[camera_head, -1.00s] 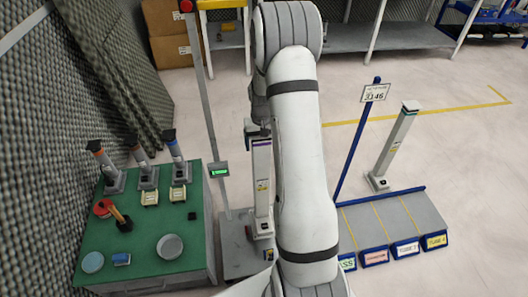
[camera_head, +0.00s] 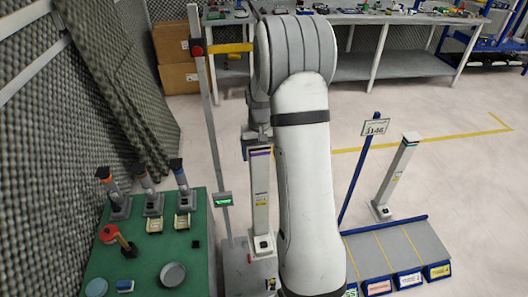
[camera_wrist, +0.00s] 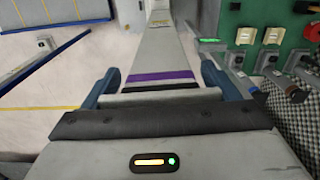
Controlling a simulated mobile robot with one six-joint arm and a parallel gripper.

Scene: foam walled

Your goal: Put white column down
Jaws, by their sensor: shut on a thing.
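The white column (camera_head: 260,195) with a purple band near its top stands upright at the centre left of the head view. My gripper (camera_head: 257,143) is shut on its top end. In the wrist view my two blue fingers (camera_wrist: 162,82) lie either side of the column (camera_wrist: 163,50), just by the purple band.
A post with a green display (camera_head: 222,199) stands close left of the column. The green table (camera_head: 150,245) holds tools and discs. A second white column (camera_head: 395,178) stands on the floor at right, beyond a low grey rack (camera_head: 400,250) with a blue sign post (camera_head: 358,175).

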